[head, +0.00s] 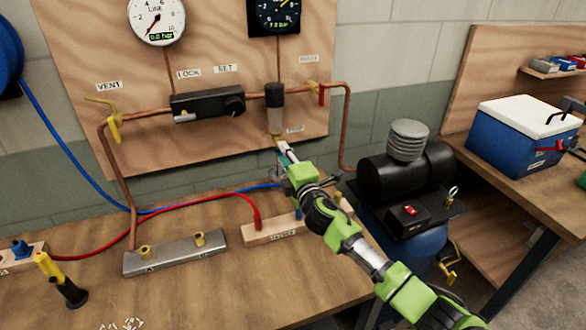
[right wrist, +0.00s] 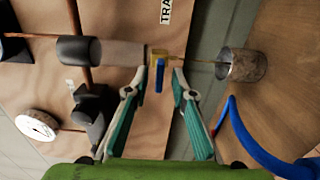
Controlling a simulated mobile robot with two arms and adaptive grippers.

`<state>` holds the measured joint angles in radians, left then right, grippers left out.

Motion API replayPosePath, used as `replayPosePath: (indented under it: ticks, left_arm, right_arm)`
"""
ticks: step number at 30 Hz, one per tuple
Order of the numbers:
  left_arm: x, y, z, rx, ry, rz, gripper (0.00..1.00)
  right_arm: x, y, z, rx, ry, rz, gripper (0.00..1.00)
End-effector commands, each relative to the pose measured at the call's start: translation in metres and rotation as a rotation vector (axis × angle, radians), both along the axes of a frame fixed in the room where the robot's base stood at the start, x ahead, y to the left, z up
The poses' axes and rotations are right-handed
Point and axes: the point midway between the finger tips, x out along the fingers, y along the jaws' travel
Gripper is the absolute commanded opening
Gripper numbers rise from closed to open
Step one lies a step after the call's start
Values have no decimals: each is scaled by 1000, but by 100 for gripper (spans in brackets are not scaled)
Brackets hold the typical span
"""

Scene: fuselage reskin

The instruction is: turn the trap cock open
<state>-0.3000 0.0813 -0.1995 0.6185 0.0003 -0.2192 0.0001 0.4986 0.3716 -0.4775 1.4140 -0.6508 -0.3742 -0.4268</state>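The trap (head: 276,108) is a grey-brown cylinder hanging from the copper pipe on the plywood panel; it also shows in the right wrist view (right wrist: 115,53). Below it is the small brass trap cock (right wrist: 158,54) with a blue lever (right wrist: 159,77), which lies crosswise to the thin drain tube. My right gripper (head: 284,150) is just under the trap and hides most of the cock in the head view. In the right wrist view its fingers (right wrist: 160,82) are apart, one on each side of the lever, with gaps visible. My left gripper is not in view.
A metal cup (right wrist: 242,65) stands below the drain tube. A black regulator (head: 207,104), yellow vent valve (head: 113,128) and red-handled valve (head: 321,95) sit along the pipe. A blue hose (right wrist: 255,145) runs near the cup. The compressor (head: 405,170) stands right of the bench.

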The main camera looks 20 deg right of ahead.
Motion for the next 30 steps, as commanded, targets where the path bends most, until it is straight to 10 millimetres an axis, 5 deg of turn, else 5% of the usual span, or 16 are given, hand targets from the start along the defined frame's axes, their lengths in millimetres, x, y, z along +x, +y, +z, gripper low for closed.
replayPosePath:
  ticks: [15, 30]
  left_arm:
    - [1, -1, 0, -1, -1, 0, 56]
    - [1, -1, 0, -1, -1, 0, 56]
  right_arm:
    - [-90, -3, -1, -1, 3, 1, 24]
    - [-104, -4, 0, -2, 2, 0, 24]
